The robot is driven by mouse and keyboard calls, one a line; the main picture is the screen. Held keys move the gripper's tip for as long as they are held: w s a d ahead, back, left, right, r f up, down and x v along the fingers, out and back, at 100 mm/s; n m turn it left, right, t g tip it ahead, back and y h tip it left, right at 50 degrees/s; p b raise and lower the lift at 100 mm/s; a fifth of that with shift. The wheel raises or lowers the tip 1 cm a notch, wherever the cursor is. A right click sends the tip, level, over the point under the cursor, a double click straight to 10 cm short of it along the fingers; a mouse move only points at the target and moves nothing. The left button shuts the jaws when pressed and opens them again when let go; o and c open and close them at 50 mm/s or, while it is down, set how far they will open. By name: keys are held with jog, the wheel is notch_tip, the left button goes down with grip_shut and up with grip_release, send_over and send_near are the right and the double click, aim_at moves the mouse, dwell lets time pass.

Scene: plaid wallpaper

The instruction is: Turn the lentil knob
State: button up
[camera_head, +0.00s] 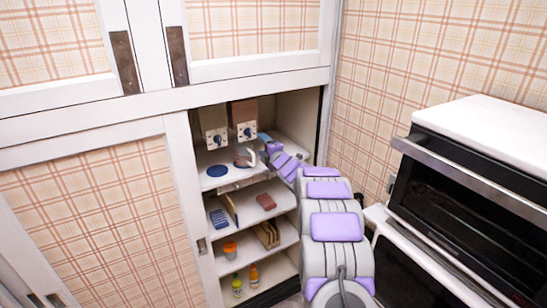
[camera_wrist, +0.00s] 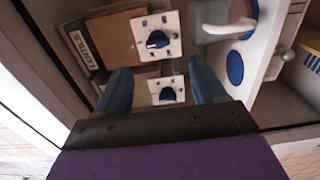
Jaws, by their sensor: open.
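In the wrist view one knob (camera_wrist: 158,40) is beyond my fingertips, and the other knob (camera_wrist: 168,93) shows between my fingers.
A blue disc (camera_head: 217,171) and a white curved piece (camera_head: 243,157) are on the shelf below the knobs. Lower shelves (camera_head: 255,209) hold boxes and small jars. The cupboard's side walls are close around my arm. An oven (camera_head: 470,200) stands at right.

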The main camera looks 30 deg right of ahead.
jog(key=s, duration=0.7)
jog(key=shift+s+d, duration=0.15)
jog(key=shift+s, duration=0.2)
